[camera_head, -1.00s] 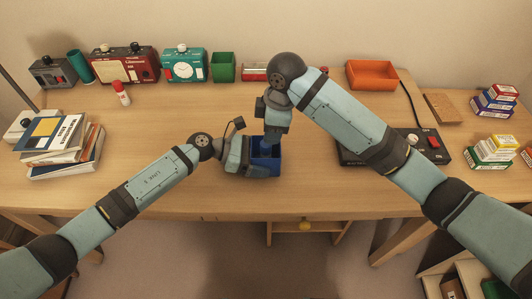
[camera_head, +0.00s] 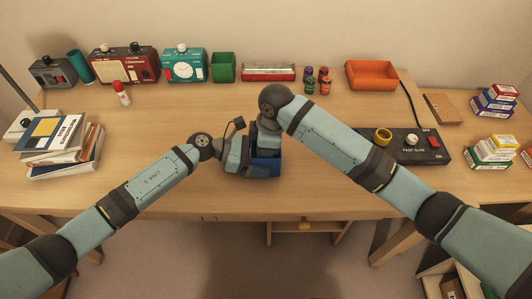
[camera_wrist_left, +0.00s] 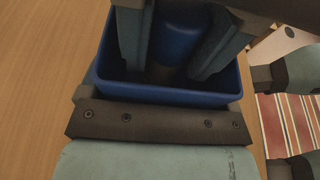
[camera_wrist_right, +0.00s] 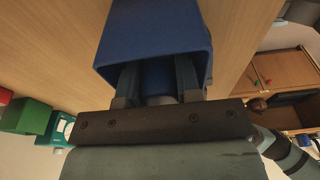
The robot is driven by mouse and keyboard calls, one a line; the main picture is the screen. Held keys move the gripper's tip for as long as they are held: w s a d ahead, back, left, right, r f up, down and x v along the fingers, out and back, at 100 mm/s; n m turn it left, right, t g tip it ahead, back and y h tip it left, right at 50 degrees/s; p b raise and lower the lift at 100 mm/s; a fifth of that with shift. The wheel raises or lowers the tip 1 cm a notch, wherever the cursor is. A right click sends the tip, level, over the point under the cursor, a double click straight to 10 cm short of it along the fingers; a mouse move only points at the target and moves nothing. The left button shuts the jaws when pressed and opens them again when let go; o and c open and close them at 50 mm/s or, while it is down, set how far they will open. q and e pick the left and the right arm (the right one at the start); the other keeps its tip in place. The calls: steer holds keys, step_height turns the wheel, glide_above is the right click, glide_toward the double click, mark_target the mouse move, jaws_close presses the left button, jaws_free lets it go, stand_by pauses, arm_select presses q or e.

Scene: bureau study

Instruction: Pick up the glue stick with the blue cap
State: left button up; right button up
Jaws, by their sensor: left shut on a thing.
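A blue open-topped box (camera_head: 266,170) stands near the desk's front middle, largely covered by my grippers. In the left wrist view, my left gripper (camera_wrist_left: 174,68) reaches into the box (camera_wrist_left: 165,94) and is shut on a blue cylinder (camera_wrist_left: 176,30), by its look the glue stick with the blue cap. In the right wrist view, my right gripper (camera_wrist_right: 156,72) also has its fingers inside the box (camera_wrist_right: 150,28). Something blue shows between those fingers, and I cannot tell whether they touch it. In the head view my own arms hide both gripper tips.
A red-capped glue stick (camera_head: 121,93) stands at the back left. Books (camera_head: 62,145) lie at left. A green box (camera_head: 223,67), small bottles (camera_head: 317,80) and an orange tray (camera_head: 372,75) line the back. A control panel (camera_head: 420,147) lies right. The desk's centre is clear.

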steer(key=shift+c, duration=0.4)
step_height(320, 180, up, 10)
steer(key=shift+r, duration=0.1)
arm_select(q)
steer(key=o, duration=0.6)
steer(key=shift+c, duration=0.2)
steer(key=shift+a, duration=0.15)
steer(key=v, duration=1.1)
steer(key=shift+a+r, duration=0.1)
steer(key=shift+a, duration=0.3)
